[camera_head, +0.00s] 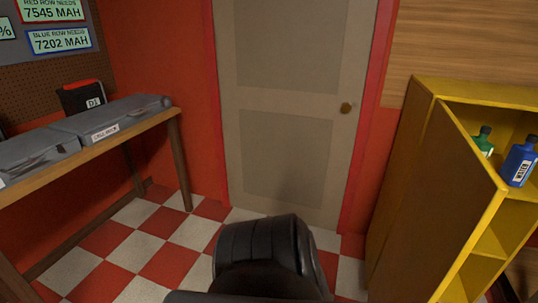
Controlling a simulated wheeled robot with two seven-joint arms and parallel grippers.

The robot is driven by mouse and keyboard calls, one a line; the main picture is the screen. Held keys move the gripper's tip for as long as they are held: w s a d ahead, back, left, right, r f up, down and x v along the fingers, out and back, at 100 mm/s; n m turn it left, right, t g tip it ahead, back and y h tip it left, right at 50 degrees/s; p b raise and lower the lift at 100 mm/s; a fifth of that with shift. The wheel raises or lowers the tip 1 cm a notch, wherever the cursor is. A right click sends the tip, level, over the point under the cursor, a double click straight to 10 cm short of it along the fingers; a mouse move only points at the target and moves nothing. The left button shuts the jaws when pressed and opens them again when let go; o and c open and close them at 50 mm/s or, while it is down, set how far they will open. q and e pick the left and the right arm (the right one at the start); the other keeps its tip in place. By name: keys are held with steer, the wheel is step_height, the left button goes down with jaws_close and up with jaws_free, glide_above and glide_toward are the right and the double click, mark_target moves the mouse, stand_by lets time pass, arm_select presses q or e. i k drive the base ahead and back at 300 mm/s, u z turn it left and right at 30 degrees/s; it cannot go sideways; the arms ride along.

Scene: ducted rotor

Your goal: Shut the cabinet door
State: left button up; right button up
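The yellow cabinet (475,88) stands at the right, cut off by the frame edge. Its door (430,190) looks open, a broad brownish-yellow panel swung out toward me with a bright yellow edge. Past this edge, shelves (490,244) show inside. A green bottle (484,143) and a blue bottle (519,162) labelled WATER stand on an upper shelf. Neither of my grippers' fingers shows. A dark rounded part, which looks like one of my own links, is at the bottom centre, apart from the cabinet in the picture.
A closed grey room door (290,110) with a red frame is in the back wall. A wooden bench (150,122) with grey cases (112,116) and a black box (84,97) runs along the left. The red and white checkered floor (165,240) between bench and cabinet looks clear.

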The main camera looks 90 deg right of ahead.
mark_target(452, 193)
steer(key=z, duration=3.9)
steer(key=i, duration=0.5)
steer(key=z, duration=1.35)
steer(key=k, duration=1.15)
steer(key=u, duration=1)
